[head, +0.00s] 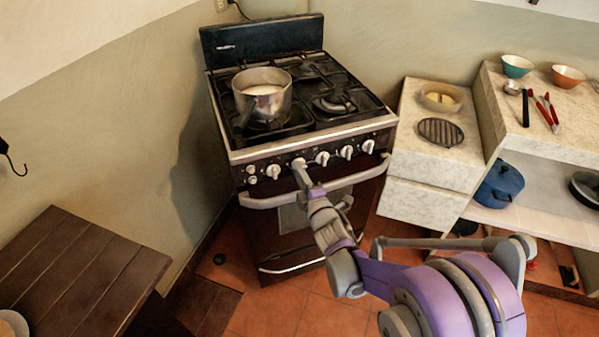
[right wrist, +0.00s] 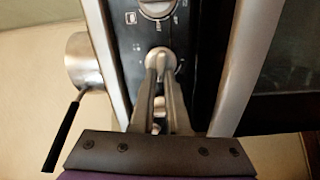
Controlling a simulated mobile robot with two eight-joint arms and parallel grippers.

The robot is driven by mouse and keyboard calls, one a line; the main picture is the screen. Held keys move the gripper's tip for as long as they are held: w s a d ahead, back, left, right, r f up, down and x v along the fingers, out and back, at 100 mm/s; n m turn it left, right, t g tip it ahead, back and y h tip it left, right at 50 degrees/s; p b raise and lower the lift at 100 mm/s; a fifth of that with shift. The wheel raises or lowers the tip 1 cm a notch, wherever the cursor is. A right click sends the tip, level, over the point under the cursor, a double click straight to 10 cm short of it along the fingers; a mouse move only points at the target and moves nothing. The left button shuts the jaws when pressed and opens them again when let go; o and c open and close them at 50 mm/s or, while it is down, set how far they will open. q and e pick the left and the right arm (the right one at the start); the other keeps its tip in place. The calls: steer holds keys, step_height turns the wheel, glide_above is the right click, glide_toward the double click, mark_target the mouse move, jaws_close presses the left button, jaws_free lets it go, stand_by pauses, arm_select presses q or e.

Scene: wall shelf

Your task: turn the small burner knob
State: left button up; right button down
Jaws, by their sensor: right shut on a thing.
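A row of white knobs runs along the front panel of the black stove (head: 240,188). My right gripper (head: 301,170) reaches up to this panel from the lower right. In the right wrist view its two fingers (right wrist: 161,76) are shut on one white burner knob (right wrist: 161,56), which sits between the fingertips. In the head view this knob (head: 299,162) is just right of the leftmost knobs, its lower part covered by the gripper. I cannot read which burner it belongs to. My left gripper is not in view.
The oven door handle (head: 355,180) runs close below the knobs. Another knob (right wrist: 157,7) is beside the held one. A counter (head: 430,160) stands to the right.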

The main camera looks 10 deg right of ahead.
stand_by(0.4)
steer(key=c, duration=0.9)
jaws_free()
steer(key=s+d, duration=0.1)
steer(key=s, duration=0.9)
steer(key=shift+s+d, duration=0.15)
steer(key=shift+s, duration=0.25)
jaws_close()
stand_by(0.4)
